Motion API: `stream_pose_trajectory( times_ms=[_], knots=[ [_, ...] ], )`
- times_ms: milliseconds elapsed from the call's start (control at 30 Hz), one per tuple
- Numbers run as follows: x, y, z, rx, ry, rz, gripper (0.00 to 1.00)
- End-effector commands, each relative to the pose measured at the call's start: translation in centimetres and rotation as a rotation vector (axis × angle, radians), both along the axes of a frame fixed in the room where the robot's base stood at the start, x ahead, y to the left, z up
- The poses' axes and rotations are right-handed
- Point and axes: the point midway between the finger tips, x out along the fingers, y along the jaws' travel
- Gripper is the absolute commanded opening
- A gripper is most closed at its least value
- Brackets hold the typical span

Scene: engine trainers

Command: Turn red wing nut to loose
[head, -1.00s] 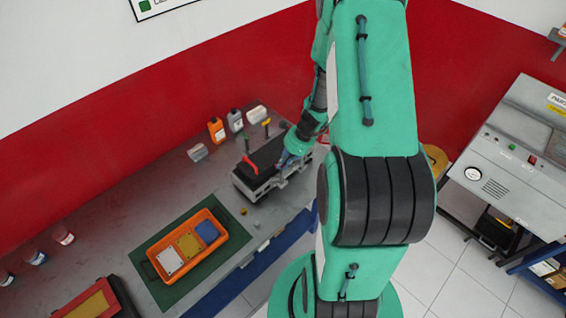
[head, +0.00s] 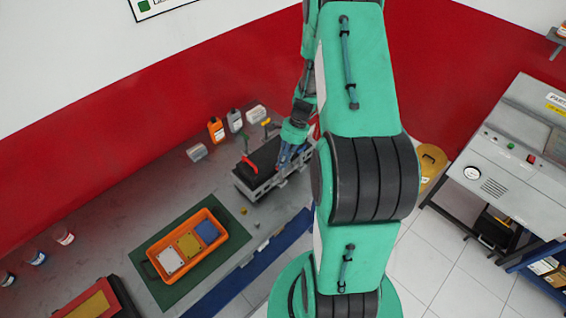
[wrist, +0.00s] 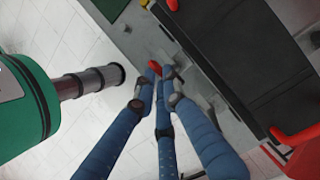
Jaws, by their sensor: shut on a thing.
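The red wing nut (wrist: 154,67) is small and sits at the front side of the black-topped engine trainer (head: 262,160). In the wrist view my gripper (wrist: 160,73) has its blue fingers drawn together around it, with red showing between and beside the fingertips. The fingers hide part of the nut, so its exact turn angle cannot be told. In the head view my gripper (head: 283,160) is at the trainer's front right side, and the nut cannot be made out there.
A red handle (head: 249,169) lies at the trainer's left end. Bottles (head: 216,129) stand behind it. An orange tray (head: 152,258) with coloured plates sits on a green mat (head: 172,297) to the left. A red part (wrist: 298,137) shows at the right in the wrist view.

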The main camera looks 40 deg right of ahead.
Motion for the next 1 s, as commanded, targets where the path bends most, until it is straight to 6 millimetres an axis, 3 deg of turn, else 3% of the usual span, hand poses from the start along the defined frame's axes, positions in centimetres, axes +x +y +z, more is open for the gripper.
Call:
stream_pose_trajectory(
  times_ms=[500, 533, 600, 1000],
  knots=[
    [0.18, 0.06, 0.18, 0.001, -0.002, 0.026, 0.00],
    [0.17, 0.07, 0.17, 0.001, -0.002, 0.026, 0.16],
    [0.15, 0.06, 0.16, 0.001, -0.002, 0.025, 0.29],
    [0.05, -0.07, 0.21, 0.001, -0.001, 0.025, 0.29]
  ],
)
